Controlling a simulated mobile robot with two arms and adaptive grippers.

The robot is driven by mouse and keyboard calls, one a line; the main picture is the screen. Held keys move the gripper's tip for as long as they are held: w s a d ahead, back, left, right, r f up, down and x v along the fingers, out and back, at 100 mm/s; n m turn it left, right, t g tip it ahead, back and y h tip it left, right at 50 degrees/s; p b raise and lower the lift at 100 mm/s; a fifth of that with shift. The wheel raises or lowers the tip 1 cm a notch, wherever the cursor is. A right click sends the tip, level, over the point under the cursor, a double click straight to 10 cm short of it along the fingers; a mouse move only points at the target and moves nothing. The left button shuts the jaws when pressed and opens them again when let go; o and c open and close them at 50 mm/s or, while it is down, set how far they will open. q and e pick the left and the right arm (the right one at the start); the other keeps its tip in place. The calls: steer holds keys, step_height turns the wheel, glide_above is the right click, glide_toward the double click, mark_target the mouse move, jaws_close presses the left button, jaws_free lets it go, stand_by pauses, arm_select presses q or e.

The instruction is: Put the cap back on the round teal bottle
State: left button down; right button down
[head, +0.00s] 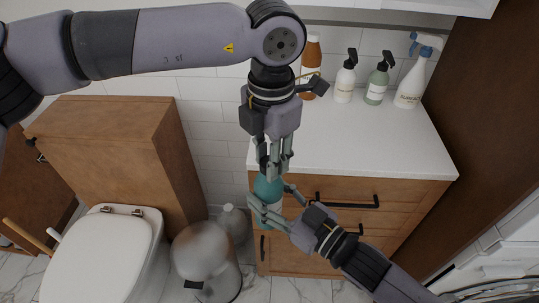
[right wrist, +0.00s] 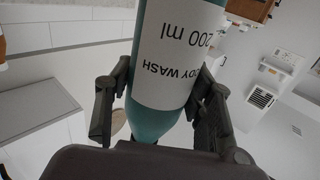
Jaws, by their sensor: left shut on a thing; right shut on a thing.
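The round teal bottle (head: 268,187) is held out in front of the drawers, with my left gripper above it. In the right wrist view the bottle (right wrist: 160,118) is large, with a white label reading body wash, 200 ml. My right gripper (head: 268,208) is shut on the bottle, one finger on each side of it. My left gripper (head: 273,168) points down right over the bottle's top, its fingers closed. The cap is hidden between or behind those fingers, and I cannot tell whether it touches the bottle neck.
A white counter (head: 350,145) tops the wooden drawers. At its back stand a brown bottle (head: 311,60), a white pump bottle (head: 345,78), a green pump bottle (head: 378,80) and a spray bottle (head: 413,80). A toilet (head: 100,255) and a bin (head: 205,262) stand at left.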

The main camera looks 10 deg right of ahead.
arm_select(q)
steer(key=c, duration=1.2)
jaws_free()
step_height(320, 180, up, 12)
steer(key=shift+d, duration=0.1)
